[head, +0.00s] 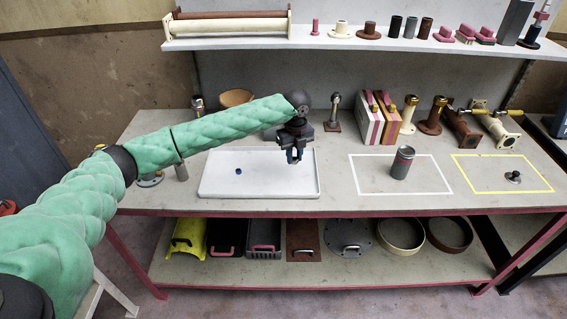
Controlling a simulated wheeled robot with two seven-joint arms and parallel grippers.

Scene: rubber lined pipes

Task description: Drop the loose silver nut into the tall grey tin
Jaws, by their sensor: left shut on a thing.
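No other silver nut shows in the tray. My right gripper is out of view.
The white tray (220,188) holds a small blue piece (238,171). A small dark metal part (513,178) lies inside the yellow outline (470,180) at right. Pipe fittings and pink-and-cream blocks (368,122) line the bench's back. A shelf (380,43) overhangs behind. Bench between tray and tin is clear.

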